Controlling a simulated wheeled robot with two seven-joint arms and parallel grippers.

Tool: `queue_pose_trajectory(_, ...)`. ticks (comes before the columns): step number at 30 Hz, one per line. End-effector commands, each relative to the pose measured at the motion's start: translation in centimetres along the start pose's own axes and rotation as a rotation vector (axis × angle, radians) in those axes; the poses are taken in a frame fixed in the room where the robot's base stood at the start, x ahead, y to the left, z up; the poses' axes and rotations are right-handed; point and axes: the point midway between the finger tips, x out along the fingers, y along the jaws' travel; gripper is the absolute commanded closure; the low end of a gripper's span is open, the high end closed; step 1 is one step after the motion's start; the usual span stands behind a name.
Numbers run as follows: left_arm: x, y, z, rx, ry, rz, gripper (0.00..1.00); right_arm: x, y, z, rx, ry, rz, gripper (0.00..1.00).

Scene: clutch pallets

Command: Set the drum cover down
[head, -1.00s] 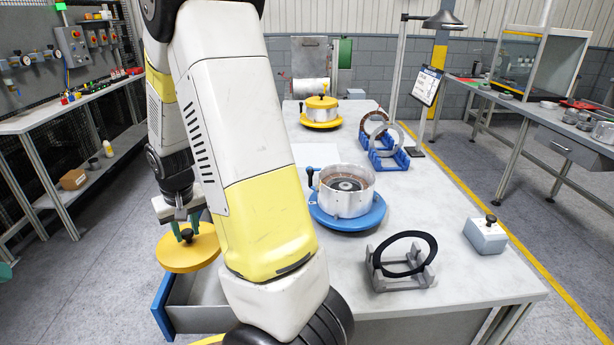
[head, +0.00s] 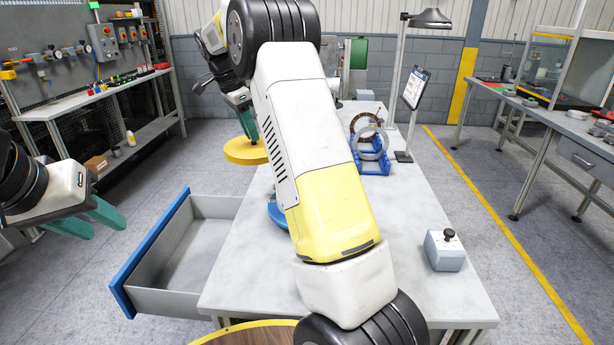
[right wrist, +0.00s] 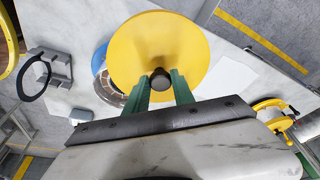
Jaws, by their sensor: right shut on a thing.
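The drum cover is a yellow disc with a dark knob. My right gripper (head: 246,122) is shut on the knob and holds the cover (head: 245,151) level above the table's left side. In the right wrist view the cover (right wrist: 160,50) hangs flat between the green fingers (right wrist: 160,88), apart from the table. The open drum (right wrist: 110,88) on its blue base (right wrist: 98,58) is partly hidden beside and below it. In the head view my arm hides the drum; only a bit of the blue base (head: 277,214) shows. My left gripper (head: 110,222) is open and empty at the left.
A blue-fronted drawer (head: 150,250) stands open and empty. Rings on blue stands (head: 372,150) are at the back. A grey box with a knob (head: 445,250) is at the front right. A yellow-covered drum (right wrist: 270,115) and a black ring (right wrist: 35,80) show in the wrist view.

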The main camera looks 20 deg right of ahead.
Motion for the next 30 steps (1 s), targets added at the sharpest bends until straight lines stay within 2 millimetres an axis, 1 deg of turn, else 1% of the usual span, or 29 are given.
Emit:
queue_pose_trajectory(2,0.0,0.0,0.0,0.0,0.0,0.0,0.64,-0.3,0.1,-0.3,0.028,-0.001,0.008,1.0)
queue_pose_trajectory(5,0.0,0.0,0.0,0.0,0.0,0.0,0.64,-0.1,1.3,-1.2,0.043,-0.001,0.014,1.0)
queue_pose_trajectory(15,0.0,0.0,0.0,0.0,0.0,0.0,0.64,2.2,8.2,-6.5,0.041,-0.001,0.011,1.0)
queue_pose_trajectory(18,0.0,0.0,0.0,0.0,0.0,0.0,0.64,2.8,9.8,-7.7,0.04,-0.001,0.011,1.0)
queue_pose_trajectory(21,0.0,0.0,0.0,0.0,0.0,0.0,0.64,3.1,10.8,-8.4,0.039,-0.001,0.011,1.0)
queue_pose_trajectory(26,0.0,0.0,0.0,0.0,0.0,0.0,0.64,3.4,11.7,-9.1,0.038,-0.001,0.01,1.0)
queue_pose_trajectory(28,0.0,0.0,0.0,0.0,0.0,0.0,0.64,3.7,12.5,-9.7,0.04,-0.001,0.012,1.0)
queue_pose_trajectory(30,0.0,0.0,0.0,0.0,0.0,0.0,0.64,5.1,12.4,-9.2,0.036,-0.001,0.015,1.0)
